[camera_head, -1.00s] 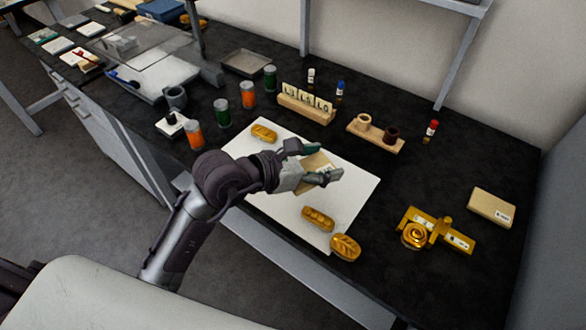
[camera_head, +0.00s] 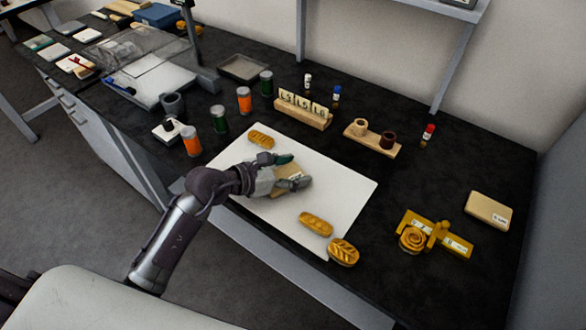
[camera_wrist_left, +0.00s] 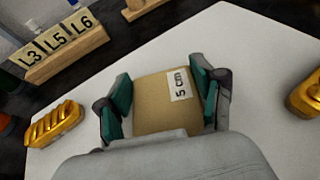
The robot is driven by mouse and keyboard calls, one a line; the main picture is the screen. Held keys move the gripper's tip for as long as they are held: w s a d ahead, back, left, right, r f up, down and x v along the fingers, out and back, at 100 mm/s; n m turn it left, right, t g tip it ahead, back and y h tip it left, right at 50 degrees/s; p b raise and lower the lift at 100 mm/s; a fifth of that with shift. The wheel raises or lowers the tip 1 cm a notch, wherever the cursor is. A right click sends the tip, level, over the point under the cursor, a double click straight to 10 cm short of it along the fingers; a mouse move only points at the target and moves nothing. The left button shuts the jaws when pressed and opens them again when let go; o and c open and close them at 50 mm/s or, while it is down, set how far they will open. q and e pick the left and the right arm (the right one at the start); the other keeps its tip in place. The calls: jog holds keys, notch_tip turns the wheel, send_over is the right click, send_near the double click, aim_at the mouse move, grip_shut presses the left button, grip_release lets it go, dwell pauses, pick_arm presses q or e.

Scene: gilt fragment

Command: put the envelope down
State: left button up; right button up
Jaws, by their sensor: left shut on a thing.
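A tan envelope (camera_head: 285,179) with a "5 cm" label is in my left gripper (camera_head: 292,171), over the white board (camera_head: 345,188). In the left wrist view the envelope (camera_wrist_left: 153,100) sits between the two green-padded fingers of my left gripper (camera_wrist_left: 162,90), which is shut on it. The board's white surface (camera_wrist_left: 262,50) shows around it. I cannot tell whether the envelope touches the board. My right gripper is not in view.
Golden loaves lie at the board's upper left (camera_head: 261,139) and lower right (camera_head: 316,223). Cans, a labelled wooden rack (camera_head: 303,117) and a two-cup stand (camera_head: 373,145) are behind. A tan packet (camera_head: 489,210) and a gold device (camera_head: 437,233) are right. The board's right part is bare.

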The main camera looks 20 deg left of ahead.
pick_arm(q)
jog(key=o, duration=0.5)
jog(key=shift+f, duration=0.15)
jog(key=o, duration=0.4)
jog(key=shift+o, duration=0.2)
